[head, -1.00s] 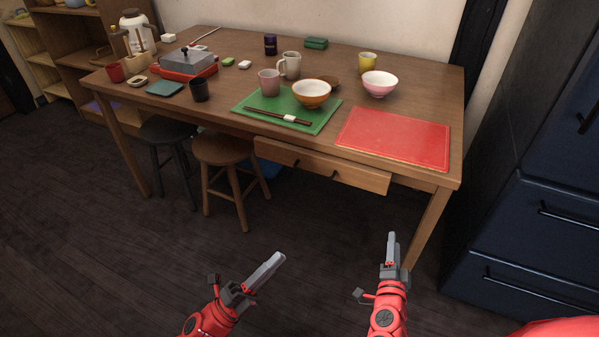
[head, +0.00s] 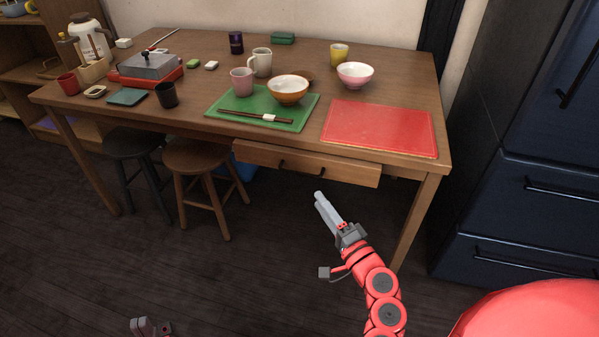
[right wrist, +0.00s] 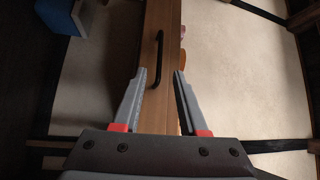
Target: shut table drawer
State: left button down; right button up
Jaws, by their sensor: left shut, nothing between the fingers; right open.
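The wooden table (head: 190,55) has a drawer (head: 305,163) under its front edge, below the green and red mats. My right gripper (head: 320,198) is open and empty, just below and in front of the drawer. In the right wrist view, the drawer front (right wrist: 163,30) runs up the picture with a dark handle (right wrist: 155,60), ahead of my open fingers (right wrist: 160,74). I cannot tell whether they touch it. My left gripper (head: 140,325) is shut, mostly cut off at the bottom edge.
Two stools, one dark (head: 130,143) and one brown (head: 197,157), stand under the table left of the drawer. A dark blue cabinet (head: 510,215) stands at the right. Bowls, mugs and a red mat (head: 380,128) are on the tabletop. The floor at the lower left is clear.

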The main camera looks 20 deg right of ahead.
aim_at(300, 173)
jog(key=x, duration=1.1)
jog(key=shift+w, duration=0.1)
grip_shut()
dwell(1.0)
